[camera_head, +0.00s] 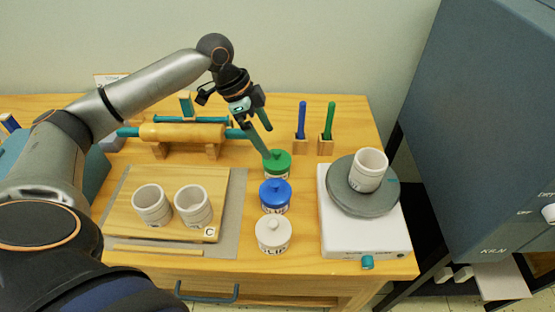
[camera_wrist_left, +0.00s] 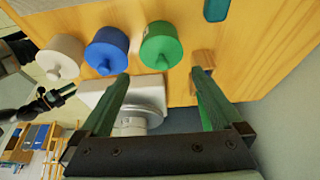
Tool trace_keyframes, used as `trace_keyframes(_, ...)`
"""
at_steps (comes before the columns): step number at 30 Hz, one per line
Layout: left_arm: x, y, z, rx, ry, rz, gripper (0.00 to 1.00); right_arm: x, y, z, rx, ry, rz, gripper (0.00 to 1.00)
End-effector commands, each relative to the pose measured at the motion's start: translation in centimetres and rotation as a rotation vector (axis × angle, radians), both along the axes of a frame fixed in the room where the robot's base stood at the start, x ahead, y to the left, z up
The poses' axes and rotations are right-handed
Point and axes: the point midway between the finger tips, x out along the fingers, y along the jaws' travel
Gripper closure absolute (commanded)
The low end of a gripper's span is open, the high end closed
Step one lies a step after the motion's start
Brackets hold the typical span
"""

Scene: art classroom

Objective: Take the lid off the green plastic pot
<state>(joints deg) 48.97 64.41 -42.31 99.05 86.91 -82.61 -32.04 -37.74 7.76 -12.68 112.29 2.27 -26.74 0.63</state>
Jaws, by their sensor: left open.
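The green pot (camera_head: 277,167) stands on the table behind the blue pot, with its green knobbed lid (camera_head: 277,156) on. In the left wrist view the green lid (camera_wrist_left: 161,47) and its knob lie just beyond and between my fingertips. My left gripper (camera_head: 267,143) is open and empty, tilted, with one fingertip close to the lid's left edge; I cannot tell whether it touches. It also shows in the wrist view (camera_wrist_left: 160,74), both fingers apart.
The blue pot (camera_head: 275,195) and white pot (camera_head: 273,234) stand in front. Green and blue tools stand in wooden blocks (camera_head: 325,147) at right. A rolling pin (camera_head: 183,132) on a stand lies left. A potter's wheel (camera_head: 350,238) carries a cup (camera_head: 369,169).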

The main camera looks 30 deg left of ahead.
Motion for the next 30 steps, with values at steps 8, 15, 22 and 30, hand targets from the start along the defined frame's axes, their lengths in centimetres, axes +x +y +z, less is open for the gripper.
trace_keyframes(8, 0.5, -0.7, -1.8, 0.0, 0.001, 0.0, 0.0, 0.5, 0.1, 0.3, 0.002, -0.013, 0.003, 0.5)
trace_keyframes(15, 1.4, -2.0, -5.0, 0.0, 0.002, -0.001, 0.0, 0.6, 0.3, -0.1, 0.003, -0.01, 0.007, 0.5)
trace_keyframes(22, 1.6, -2.3, -5.7, 0.0, -0.001, 0.0, 0.0, 0.6, 0.5, -0.1, 0.005, -0.009, 0.011, 0.5)
trace_keyframes(30, 1.6, -2.2, -5.7, 0.0, -0.001, 0.0, 0.22, 0.6, 0.5, -0.1, 0.006, -0.01, 0.011, 0.5)
